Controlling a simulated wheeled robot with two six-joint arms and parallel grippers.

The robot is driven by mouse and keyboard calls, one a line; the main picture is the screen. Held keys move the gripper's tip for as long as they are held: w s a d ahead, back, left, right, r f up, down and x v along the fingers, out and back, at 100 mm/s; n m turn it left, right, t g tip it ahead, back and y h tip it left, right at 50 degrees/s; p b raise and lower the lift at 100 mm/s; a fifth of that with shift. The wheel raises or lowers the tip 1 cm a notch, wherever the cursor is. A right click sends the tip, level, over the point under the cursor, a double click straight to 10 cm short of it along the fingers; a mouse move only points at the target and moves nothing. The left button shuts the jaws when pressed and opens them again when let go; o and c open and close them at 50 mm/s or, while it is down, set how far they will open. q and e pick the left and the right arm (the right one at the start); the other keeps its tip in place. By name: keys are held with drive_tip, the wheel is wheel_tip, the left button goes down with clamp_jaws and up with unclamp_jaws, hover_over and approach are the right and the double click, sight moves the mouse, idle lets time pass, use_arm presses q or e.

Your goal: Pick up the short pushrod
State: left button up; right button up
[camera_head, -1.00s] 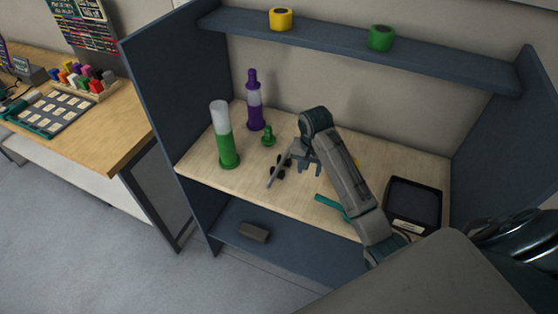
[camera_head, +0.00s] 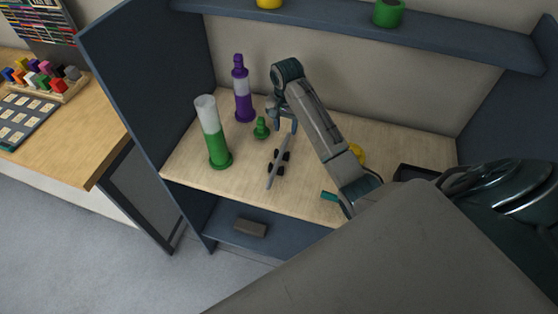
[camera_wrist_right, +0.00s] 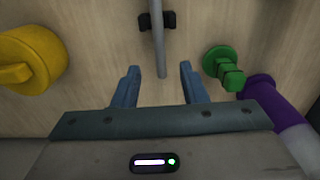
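A thin grey rod (camera_head: 271,178), which I take to be the short pushrod, lies across black supports (camera_head: 280,161) on the wooden worktop. In the right wrist view the rod (camera_wrist_right: 158,45) points toward me, and its near end appears between my fingers. My right gripper (camera_head: 282,122) is over the rod's far end in the head view. In the wrist view the right gripper (camera_wrist_right: 158,80) is open with a gap on each side of the rod. It holds nothing, and its height above the rod is hard to tell. My left gripper is not in view.
A small green knobbed piece (camera_head: 261,129) stands close left of my right gripper. Green-white (camera_head: 218,145) and purple (camera_head: 243,100) tubes stand left and behind. A shelf (camera_head: 350,35) spans above.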

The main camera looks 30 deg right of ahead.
sight(285, 141)
wheel_tip(285, 141, down, 4)
drive_tip(key=p, duration=0.2)
drive_tip(key=shift+w+d+r+p, duration=0.1)
drive_tip(key=shift+r+p, duration=0.15)
drive_tip(key=shift+p, duration=0.05)
drive_tip(key=shift+f, duration=1.35)
drive_tip(key=c, duration=0.6)
clamp_jaws()
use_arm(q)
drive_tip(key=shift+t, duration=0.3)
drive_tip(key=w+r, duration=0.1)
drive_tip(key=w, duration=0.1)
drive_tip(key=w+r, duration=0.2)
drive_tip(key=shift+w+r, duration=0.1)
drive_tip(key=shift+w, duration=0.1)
use_arm(e)
drive_tip(key=shift+r, duration=0.1)
